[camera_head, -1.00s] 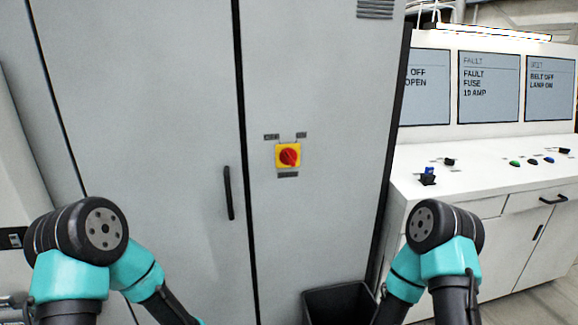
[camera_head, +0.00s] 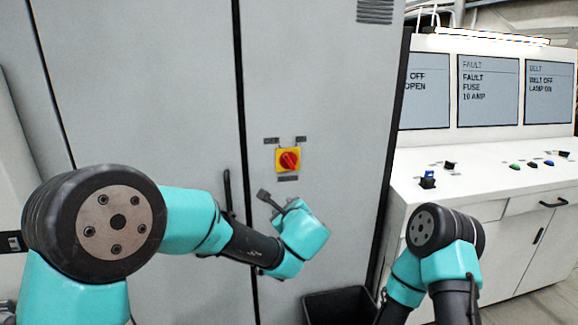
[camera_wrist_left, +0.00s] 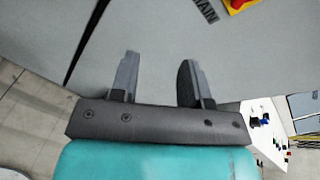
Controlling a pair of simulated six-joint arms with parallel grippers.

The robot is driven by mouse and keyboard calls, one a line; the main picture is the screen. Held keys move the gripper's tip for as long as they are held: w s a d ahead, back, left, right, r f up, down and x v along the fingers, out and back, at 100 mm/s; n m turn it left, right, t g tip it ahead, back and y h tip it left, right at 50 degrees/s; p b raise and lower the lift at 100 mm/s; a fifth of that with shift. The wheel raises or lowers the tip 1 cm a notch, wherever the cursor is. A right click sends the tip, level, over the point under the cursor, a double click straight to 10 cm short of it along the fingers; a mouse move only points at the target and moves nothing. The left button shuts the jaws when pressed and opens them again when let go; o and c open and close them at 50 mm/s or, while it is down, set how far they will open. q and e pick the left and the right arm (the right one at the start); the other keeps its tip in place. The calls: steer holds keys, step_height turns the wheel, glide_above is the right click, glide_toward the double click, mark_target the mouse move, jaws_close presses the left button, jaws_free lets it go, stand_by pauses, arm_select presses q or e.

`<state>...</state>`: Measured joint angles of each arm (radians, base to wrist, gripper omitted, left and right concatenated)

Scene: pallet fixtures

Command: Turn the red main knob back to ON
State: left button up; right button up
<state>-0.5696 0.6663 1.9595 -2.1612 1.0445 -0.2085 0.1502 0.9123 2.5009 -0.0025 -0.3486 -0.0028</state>
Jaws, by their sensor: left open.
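The red main knob (camera_head: 289,160) sits on a yellow square plate (camera_head: 279,168) on the grey cabinet door. Its grip looks tilted from upright. Small labels sit above and below the plate. In the left wrist view the yellow plate with a bit of red (camera_wrist_left: 240,5) shows at the top edge, cut off, with a "MAIN" label (camera_wrist_left: 207,10) beside it. My left gripper (camera_head: 272,199) is just below the knob, apart from it. In the left wrist view its two fingers (camera_wrist_left: 158,78) are spread with nothing between them. My right gripper is out of view.
The cabinet has a dark vertical handle (camera_head: 228,196) left of the knob. A black bin (camera_head: 338,303) stands on the floor below. A white console (camera_head: 480,172) with buttons and screens (camera_head: 488,90) stands at the right, one reading "FAULT FUSE 10 AMP".

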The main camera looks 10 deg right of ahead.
mark_target(289, 161)
arm_select(q)
steer(key=s+d+r+m+t+h, duration=0.1)
steer(key=d+r+t, duration=0.2)
steer(key=r, duration=0.5)
steer(key=shift+s+d+r+m, duration=0.15)
steer(key=shift+s+d+m, duration=0.2)
steer(key=shift+d, duration=0.4)
steer(key=shift+w, duration=0.1)
steer(key=w, duration=0.5)
steer(key=w+a, duration=0.1)
steer(key=w, duration=1.1)
steer(key=shift+a, duration=0.3)
jaws_close()
